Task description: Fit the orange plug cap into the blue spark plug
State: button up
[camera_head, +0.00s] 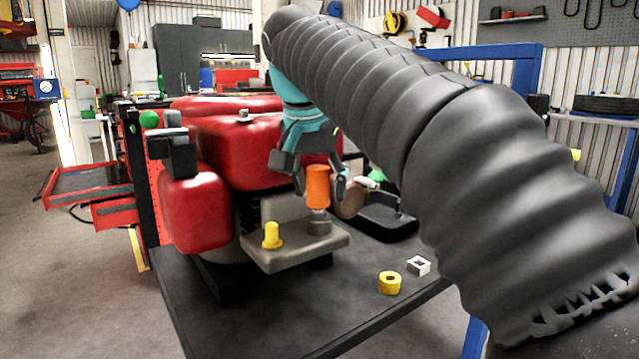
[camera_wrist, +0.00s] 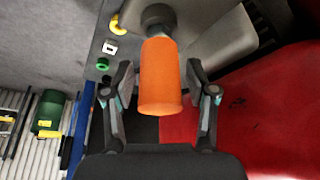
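The orange plug cap (camera_head: 318,183) stands upright on a grey round fitting (camera_head: 319,222) on a grey ledge (camera_head: 300,252) of the red engine. In the wrist view the cap (camera_wrist: 160,80) lies between the two fingers of my gripper (camera_wrist: 160,68), with a gap on each side. The gripper is open, and in the head view it (camera_head: 319,185) reaches down around the cap from above. I cannot make out a blue spark plug for sure; a small light blue bit (camera_head: 345,172) shows just behind the gripper's right finger.
A yellow peg (camera_head: 271,236) stands on the ledge left of the cap. A yellow ring (camera_head: 390,283) and a white square ring (camera_head: 418,265) lie on the dark table (camera_head: 275,312). A green ring (camera_wrist: 103,64) shows in the wrist view. The red engine (camera_head: 205,205) stands close on the left.

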aim_at(317, 169)
jog(key=shift+v, duration=3.8)
